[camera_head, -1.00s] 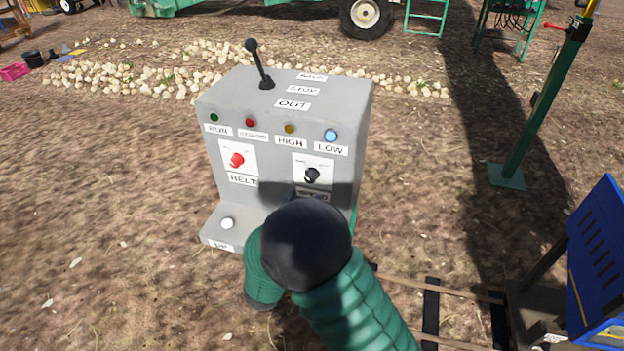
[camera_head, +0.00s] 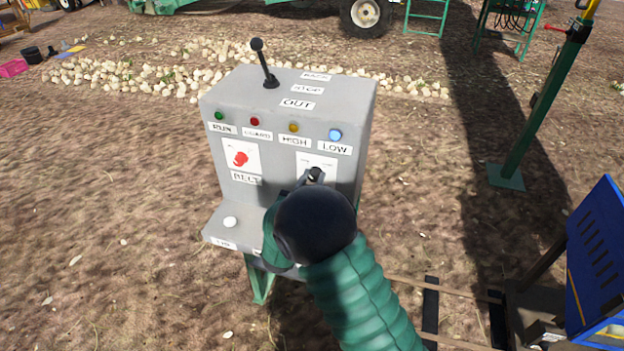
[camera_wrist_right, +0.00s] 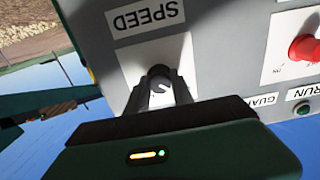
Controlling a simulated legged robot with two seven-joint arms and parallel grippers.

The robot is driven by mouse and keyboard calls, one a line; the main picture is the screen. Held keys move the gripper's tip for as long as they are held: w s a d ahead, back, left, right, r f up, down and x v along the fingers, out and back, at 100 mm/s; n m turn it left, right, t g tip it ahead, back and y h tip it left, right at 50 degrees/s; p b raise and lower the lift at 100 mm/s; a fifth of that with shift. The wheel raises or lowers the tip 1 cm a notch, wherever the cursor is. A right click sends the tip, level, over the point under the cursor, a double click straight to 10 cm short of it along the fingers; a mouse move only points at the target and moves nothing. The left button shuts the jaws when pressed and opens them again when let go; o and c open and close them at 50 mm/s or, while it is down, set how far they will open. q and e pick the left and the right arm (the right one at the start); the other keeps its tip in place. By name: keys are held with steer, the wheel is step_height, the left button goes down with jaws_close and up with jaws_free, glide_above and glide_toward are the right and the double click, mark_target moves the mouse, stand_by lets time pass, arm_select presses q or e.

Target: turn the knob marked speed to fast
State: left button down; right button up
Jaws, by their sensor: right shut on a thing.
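The grey control box (camera_head: 285,130) stands in the middle of the head view. Its black speed knob (camera_head: 315,174) sits on a white plate on the right of the front face; the knob also shows in the right wrist view (camera_wrist_right: 160,85), below the upside-down SPEED label (camera_wrist_right: 148,20). My right gripper (camera_wrist_right: 160,92) is shut on the knob, one finger on each side. In the head view my right arm covers the SPEED label and part of the knob. The fast mark on the plate cannot be read. My left gripper is not in view.
The red belt knob (camera_head: 240,159) is left of the speed knob. A lever (camera_head: 263,62) rises from the box top, and a white button (camera_head: 230,222) is on the lower ledge. A green post (camera_head: 540,110) and blue machine (camera_head: 600,250) stand right.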

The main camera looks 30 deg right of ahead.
jaws_close()
steer(key=shift+s+f+m+b, duration=0.1)
steer(key=shift+f+m+b, duration=0.05)
steer(key=shift+m+b, duration=3.1)
steer(key=shift+f+m+b, duration=0.2)
steer(key=shift+m+b, duration=2.55)
steer(key=shift+b, duration=0.85)
steer(key=shift+s+f+m+b, duration=0.1)
steer(key=shift+f+m+b, duration=0.05)
steer(key=shift+m+b, duration=3.1)
steer(key=shift+n, duration=0.25)
